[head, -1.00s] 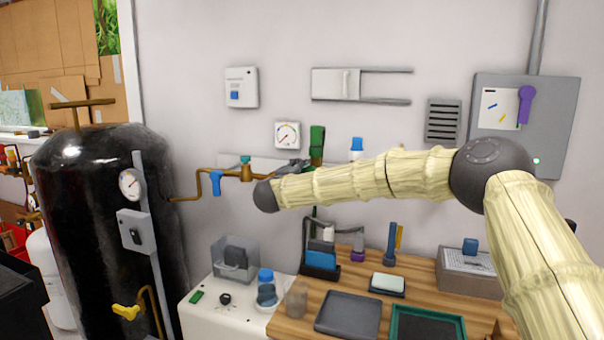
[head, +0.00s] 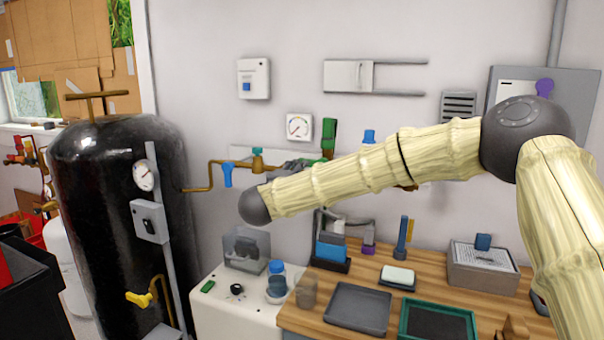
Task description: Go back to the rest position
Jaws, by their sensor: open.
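My arm crosses the right and middle of the head view in front of the wall and the bench. Its pale ribbed links run from the lower right to a large dark joint, then left to a smaller dark rounded joint near the brass pipe (head: 205,188). My gripper is not in view, and I cannot see what lies past that left joint. I see no glass rod that I can make out.
A black tank (head: 105,200) stands left. A white cabinet (head: 225,315) adjoins the wooden bench (head: 400,258), which bears a grey tray (head: 358,308), a green-rimmed tray (head: 404,322) and a grey box (head: 483,278). A wall panel (head: 580,100) is partly behind my arm.

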